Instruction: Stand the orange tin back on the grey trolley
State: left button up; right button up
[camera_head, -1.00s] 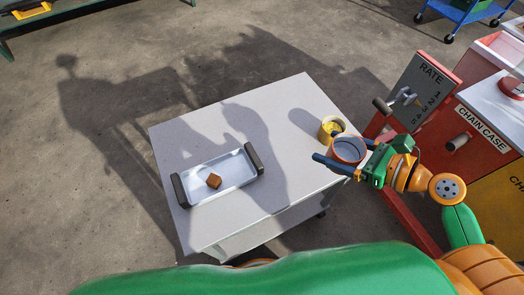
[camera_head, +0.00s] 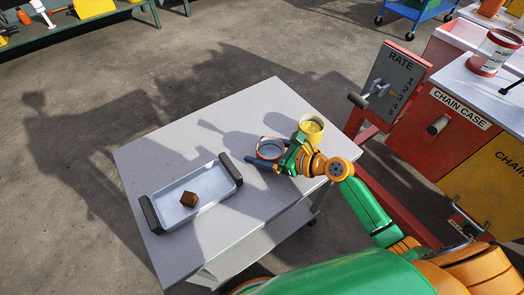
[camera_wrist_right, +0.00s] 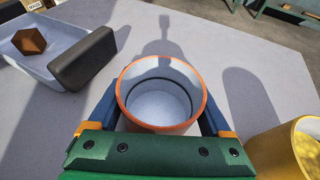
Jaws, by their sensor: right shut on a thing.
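The orange tin (camera_head: 271,149) is an open, empty-looking can with an orange rim and pale inside, upright over the grey trolley (camera_head: 240,115). My right gripper (camera_head: 268,157) is shut on it, with a dark blue finger on each side. The tin's open top shows in the right wrist view (camera_wrist_right: 160,88), between the fingers of the gripper (camera_wrist_right: 160,112). It is low over the trolley top; I cannot tell whether its base touches. My left gripper is not in view.
A yellow tin (camera_head: 312,130) stands close to the right of my right gripper on the trolley. A pale tray (camera_head: 214,186) with dark handles holds a brown cube (camera_head: 188,199) on the left. A red machine with a rate panel (camera_head: 392,85) stands at the right. The trolley's far part is clear.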

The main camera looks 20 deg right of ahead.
jog(key=shift+f, duration=0.1)
jog(key=o, duration=1.4)
jog(key=shift+s+d+r, duration=0.15)
jog(key=shift+r, duration=0.1)
jog(key=p+v, duration=0.1)
jog(key=v, duration=1)
jog(key=shift+s+d+r+p, duration=0.15)
jog(key=shift+s+r+p, duration=0.05)
jog(key=shift+p, duration=0.1)
